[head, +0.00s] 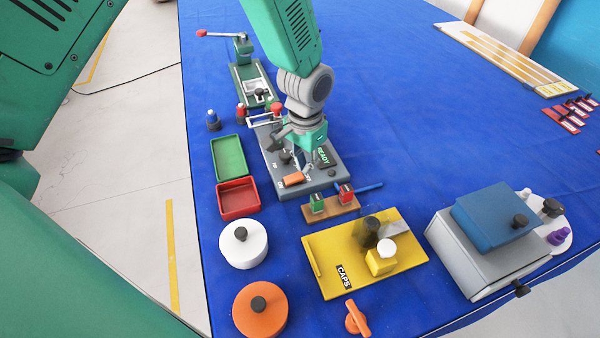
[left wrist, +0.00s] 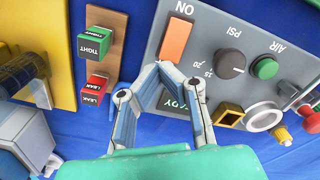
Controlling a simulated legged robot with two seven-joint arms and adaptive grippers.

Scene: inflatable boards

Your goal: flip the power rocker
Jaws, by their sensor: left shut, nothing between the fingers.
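The orange power rocker (head: 291,180) sits on the grey control panel (head: 325,184) near its front left edge. In the left wrist view the rocker (left wrist: 176,40) stands beside the letters "ON", close ahead of the fingertips. My left gripper (head: 303,166) points down over the panel, just behind the rocker. In the left wrist view my gripper (left wrist: 165,72) is shut, its fingertips together and empty, near the rocker's near end. I cannot tell whether they touch it. The gripper partly covers the READY display. My right gripper is not in view.
A black PSI knob (left wrist: 231,64) and a green AIR button (left wrist: 265,68) are close to the gripper. A wooden strip with TIGHT and LEAK blocks (head: 331,207) lies in front of the panel. Green and red trays (head: 229,158) stand left; a yellow CAPS board (head: 320,262) lies nearer.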

